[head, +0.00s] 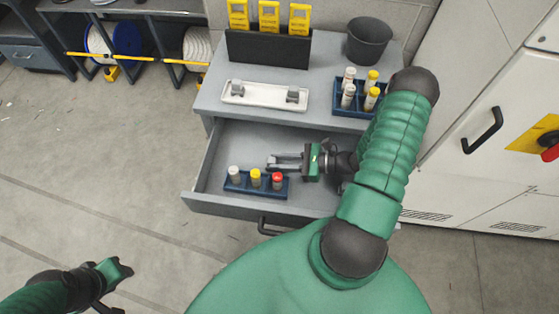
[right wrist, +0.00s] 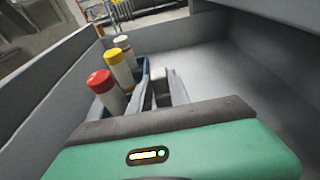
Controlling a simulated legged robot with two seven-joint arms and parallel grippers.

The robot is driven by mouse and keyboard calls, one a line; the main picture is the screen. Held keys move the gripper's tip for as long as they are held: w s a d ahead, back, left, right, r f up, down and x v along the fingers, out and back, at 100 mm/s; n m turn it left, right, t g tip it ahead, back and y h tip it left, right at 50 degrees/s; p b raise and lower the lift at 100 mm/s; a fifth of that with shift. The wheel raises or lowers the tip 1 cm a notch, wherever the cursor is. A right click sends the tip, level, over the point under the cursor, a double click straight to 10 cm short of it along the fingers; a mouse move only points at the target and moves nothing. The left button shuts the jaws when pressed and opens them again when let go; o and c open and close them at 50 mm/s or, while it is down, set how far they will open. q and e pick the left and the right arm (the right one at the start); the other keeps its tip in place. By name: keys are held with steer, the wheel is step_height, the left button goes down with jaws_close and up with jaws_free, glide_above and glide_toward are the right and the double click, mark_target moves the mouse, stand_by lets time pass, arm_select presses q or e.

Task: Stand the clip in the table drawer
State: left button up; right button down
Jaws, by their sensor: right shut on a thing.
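The table drawer (head: 208,180) is pulled open below the tabletop. My right gripper (head: 272,163) is inside it, pointing left, just behind the blue rack. Its fingers (right wrist: 163,85) are shut on a small light grey piece (right wrist: 160,76), apparently the clip. The fingers hide most of it, so I cannot tell its tilt or whether it touches the drawer floor. My left gripper (head: 116,272) is low at the left, away from the table; its fingers do not show clearly.
A blue rack (head: 254,189) with white, yellow and red-capped vials stands in the drawer's front left. On the tabletop are a white tray (head: 265,97) with two grey pieces, another vial rack (head: 352,109) and a dark cup (head: 369,41). The drawer's back left is clear.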

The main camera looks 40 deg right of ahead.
steer(key=shift+d+f, duration=0.25)
steer(key=shift+f, duration=0.05)
steer(key=c, duration=1.2)
jaws_free()
steer(key=shift+d+f, duration=0.2)
steer(key=shift+d, duration=0.45)
steer(key=shift+d+f, duration=0.2)
steer(key=shift+d, duration=0.4)
steer(key=shift+a+r, duration=0.2)
steer(key=shift+a, duration=0.4)
steer(key=shift+a+r, duration=0.2)
steer(key=shift+a, duration=0.15)
steer(key=shift+d+r, duration=0.15)
steer(key=shift+r, duration=0.1)
steer(key=v, duration=0.6)
steer(key=shift+s+d+f, duration=0.1)
steer(key=shift+d+f, duration=0.2)
steer(key=shift+d, duration=0.3)
steer(key=v, duration=0.4)
steer(key=shift+s+r, duration=0.2)
steer(key=shift+s, duration=0.25)
steer(key=shift+s+r, duration=0.15)
steer(key=shift+s, duration=0.15)
arm_select(q)
steer(key=shift+d+r, duration=0.15)
steer(key=shift+d, duration=0.65)
arm_select(e)
steer(key=shift+d, duration=0.1)
